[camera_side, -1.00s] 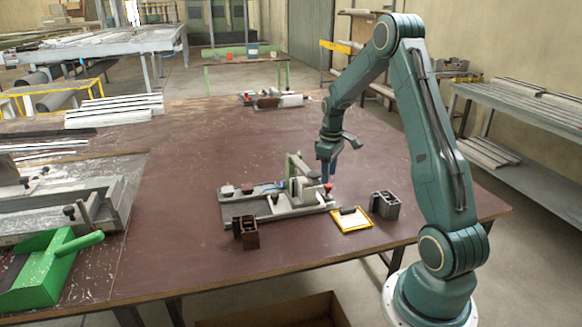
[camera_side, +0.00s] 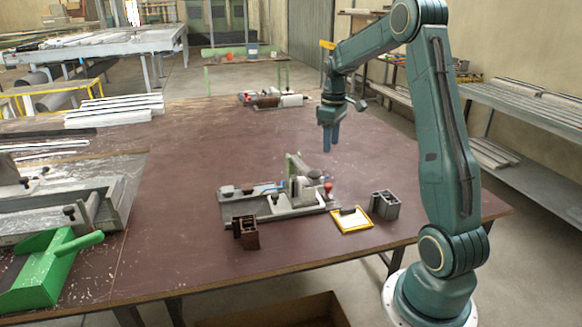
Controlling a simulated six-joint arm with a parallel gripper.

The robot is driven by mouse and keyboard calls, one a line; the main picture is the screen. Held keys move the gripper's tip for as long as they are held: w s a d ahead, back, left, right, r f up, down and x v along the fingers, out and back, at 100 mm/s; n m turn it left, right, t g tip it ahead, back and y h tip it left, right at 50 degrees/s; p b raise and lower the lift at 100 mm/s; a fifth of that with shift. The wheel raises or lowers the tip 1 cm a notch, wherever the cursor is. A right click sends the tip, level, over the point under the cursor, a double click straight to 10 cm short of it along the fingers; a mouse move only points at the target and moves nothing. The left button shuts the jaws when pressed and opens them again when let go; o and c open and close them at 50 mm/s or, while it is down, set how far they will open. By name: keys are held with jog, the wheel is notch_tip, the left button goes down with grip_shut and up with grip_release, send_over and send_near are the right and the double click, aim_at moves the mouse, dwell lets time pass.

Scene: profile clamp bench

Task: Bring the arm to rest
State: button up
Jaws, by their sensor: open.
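My gripper (camera_side: 331,147) hangs in the air above the back part of the clamp fixture, its two blue fingers pointing down and apart. It is open, with nothing seen between the fingers. The grey clamp fixture (camera_side: 262,204) sits on the brown bench top, with a green upright part at its back and a red knob (camera_side: 328,187) at its right end. My gripper is clear of the fixture.
A brown profile block (camera_side: 245,233) stands in front of the fixture, and a grey profile block (camera_side: 385,205) at its right. A yellow-framed clipboard (camera_side: 352,219) lies between. A green dustpan (camera_side: 50,268) is at the left.

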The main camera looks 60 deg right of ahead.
jog(key=s+a+r+t+h, duration=0.1)
jog(key=a+r, duration=0.4)
jog(key=a, duration=0.4)
jog(key=s+a+r+t, duration=0.1)
jog(key=s+a+r, duration=0.1)
jog(key=a+r, duration=0.5)
jog(key=s+a+f+t+y, duration=0.1)
jog(key=s+a+f+t, duration=0.1)
jog(key=s+a, duration=1.1)
jog(key=a+t, duration=0.1)
jog(key=a, duration=0.1)
jog(key=shift+a+f+t, duration=0.3)
jog(key=shift+a+f, duration=0.1)
